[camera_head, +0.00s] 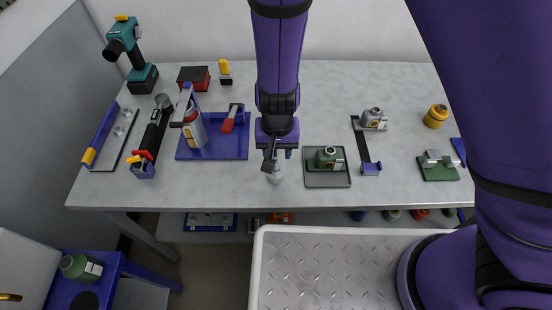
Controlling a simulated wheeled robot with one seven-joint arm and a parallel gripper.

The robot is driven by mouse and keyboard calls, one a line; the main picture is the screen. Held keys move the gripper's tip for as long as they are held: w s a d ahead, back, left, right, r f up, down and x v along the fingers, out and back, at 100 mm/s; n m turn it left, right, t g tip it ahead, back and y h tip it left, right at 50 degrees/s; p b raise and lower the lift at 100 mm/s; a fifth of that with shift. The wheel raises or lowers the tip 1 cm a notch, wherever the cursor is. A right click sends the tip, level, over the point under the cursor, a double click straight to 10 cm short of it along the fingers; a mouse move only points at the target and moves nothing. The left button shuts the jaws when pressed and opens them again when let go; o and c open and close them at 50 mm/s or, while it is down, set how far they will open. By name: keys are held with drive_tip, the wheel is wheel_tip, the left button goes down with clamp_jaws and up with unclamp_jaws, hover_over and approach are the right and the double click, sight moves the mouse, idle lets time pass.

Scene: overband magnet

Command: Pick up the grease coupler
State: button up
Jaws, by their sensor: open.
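My gripper (272,167) hangs at the end of my purple arm, over the middle of the table near its front edge. Its jaws are open. A small silver-grey piece (275,177) shows right at and below the jaws, partly hidden by them. It may be the grease coupler, but it is too small to tell for sure, and I cannot tell whether the jaws touch it.
A tray with a green part (325,157) lies just right of the gripper. A blue tray (238,151) is to the left. A drill (125,45) stands at the back left. The back right table (350,85) is clear.

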drive_tip(key=shift+s+a+f, duration=0.1)
drive_tip(key=shift+f, duration=1.05)
drive_tip(key=shift+a+f, duration=0.1)
drive_tip(key=shift+f, duration=1.05)
clamp_jaws()
